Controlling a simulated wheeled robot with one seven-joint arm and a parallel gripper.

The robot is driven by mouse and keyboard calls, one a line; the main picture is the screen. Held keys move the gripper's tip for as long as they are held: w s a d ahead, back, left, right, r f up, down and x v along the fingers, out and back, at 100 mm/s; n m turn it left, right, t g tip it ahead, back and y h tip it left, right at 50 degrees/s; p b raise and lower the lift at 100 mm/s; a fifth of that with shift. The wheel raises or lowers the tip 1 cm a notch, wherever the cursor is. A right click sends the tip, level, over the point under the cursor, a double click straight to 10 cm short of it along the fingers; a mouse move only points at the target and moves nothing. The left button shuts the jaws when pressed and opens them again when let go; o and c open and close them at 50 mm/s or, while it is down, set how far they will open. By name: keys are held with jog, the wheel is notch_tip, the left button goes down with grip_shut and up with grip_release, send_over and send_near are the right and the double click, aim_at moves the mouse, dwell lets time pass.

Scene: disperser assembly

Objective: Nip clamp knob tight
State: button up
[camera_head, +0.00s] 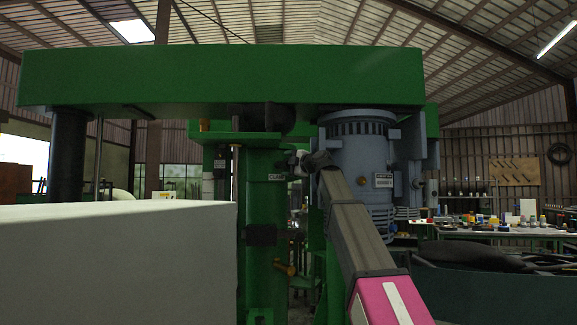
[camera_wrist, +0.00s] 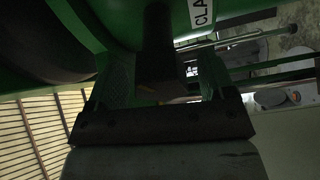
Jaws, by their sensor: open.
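The clamp knob (camera_wrist: 157,48) is a dark, blocky piece in the wrist view, set against the green machine beside a white label (camera_wrist: 200,12) reading "CLA". My gripper (camera_wrist: 163,80) is open, with one finger on each side of the knob. I see gaps between knob and fingers, but the picture is dark and I cannot tell whether either finger touches. In the head view my gripper (camera_head: 298,162) is at the green column (camera_head: 262,210), just right of the small label (camera_head: 277,177). The knob cannot be made out there.
A green beam (camera_head: 220,78) spans above my gripper, with a grey motor (camera_head: 356,160) close on its right. A large white block (camera_head: 120,260) fills the lower left. A bench (camera_head: 490,232) with small items stands at the back right.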

jog(key=c, duration=0.9)
jog(key=shift+m, duration=0.4)
jog(key=m+t, duration=0.1)
jog(key=m, duration=0.4)
jog(key=m+t, duration=0.1)
jog(key=m, duration=0.5)
jog(key=shift+m+t, duration=0.3)
jog(key=shift+t, duration=0.1)
jog(key=m, duration=0.3)
jog(key=m+t+h, duration=0.1)
jog(key=m, duration=0.2)
jog(key=shift+m+h, duration=0.3)
jog(key=shift+m, duration=0.1)
jog(key=m+h, duration=0.1)
jog(key=m, duration=0.2)
jog(key=m+t+h, duration=0.1)
jog(key=m, duration=0.2)
jog(key=shift+m, duration=0.3)
jog(key=shift+d, duration=0.1)
jog(key=o, duration=0.9)
